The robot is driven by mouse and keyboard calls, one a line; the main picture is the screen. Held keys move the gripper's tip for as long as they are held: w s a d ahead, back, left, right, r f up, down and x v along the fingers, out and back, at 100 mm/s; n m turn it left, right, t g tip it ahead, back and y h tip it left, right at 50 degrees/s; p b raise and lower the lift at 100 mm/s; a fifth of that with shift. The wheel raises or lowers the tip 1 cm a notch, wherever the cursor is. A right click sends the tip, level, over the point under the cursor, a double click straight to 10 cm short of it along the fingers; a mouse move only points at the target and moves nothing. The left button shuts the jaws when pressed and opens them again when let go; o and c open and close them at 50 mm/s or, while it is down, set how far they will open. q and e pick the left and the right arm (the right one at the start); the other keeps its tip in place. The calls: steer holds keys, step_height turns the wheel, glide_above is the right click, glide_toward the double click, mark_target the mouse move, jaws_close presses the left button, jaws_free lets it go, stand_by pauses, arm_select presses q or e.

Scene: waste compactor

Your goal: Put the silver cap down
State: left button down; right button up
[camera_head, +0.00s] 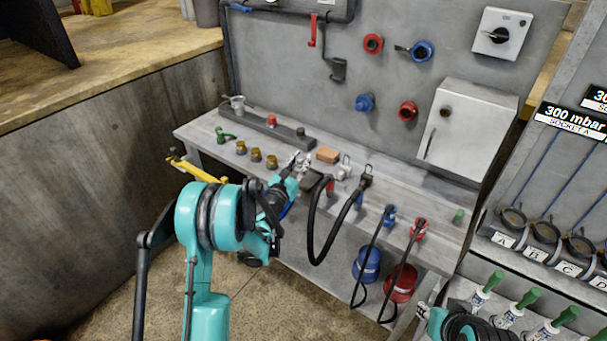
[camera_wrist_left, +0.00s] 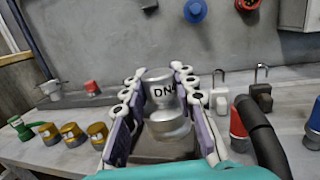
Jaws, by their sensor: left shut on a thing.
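My left gripper (camera_head: 298,164) is over the grey bench (camera_head: 212,130), near its middle. In the left wrist view the gripper (camera_wrist_left: 163,88) is shut on the silver cap (camera_wrist_left: 160,75), which is marked "DN" plus a partly hidden character. The cap sits between the two padded fingers and looks about upright. I cannot tell whether it touches the bench. In the head view the fingers mostly hide it. A part of my right arm shows at the bottom right of the head view. Its gripper (camera_head: 427,304) is small and partly cut off, so its opening is unclear.
Brass fittings (camera_head: 256,154) and a green fitting (camera_head: 225,135) stand left of the gripper. An orange-brown block (camera_head: 328,155) lies just behind it. A black hose (camera_head: 312,222) loops off the bench front at its right. Blue (camera_head: 389,215) and red (camera_head: 419,229) connectors stand further right.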

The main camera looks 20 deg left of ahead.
arm_select(q)
steer(key=w+f, duration=0.1)
steer(key=w, duration=0.1)
steer(key=w+a+f+b, duration=0.1)
steer(key=w+f, duration=0.1)
steer(key=w+f+b, duration=0.1)
steer(key=w, duration=0.2)
steer(key=shift+a+f, duration=0.15)
steer(key=shift+f, duration=0.1)
steer(key=shift+f+b, duration=0.85)
steer(key=shift+f, duration=1.1)
steer(key=shift+f, duration=0.1)
steer(key=c, duration=1.2)
jaws_free()
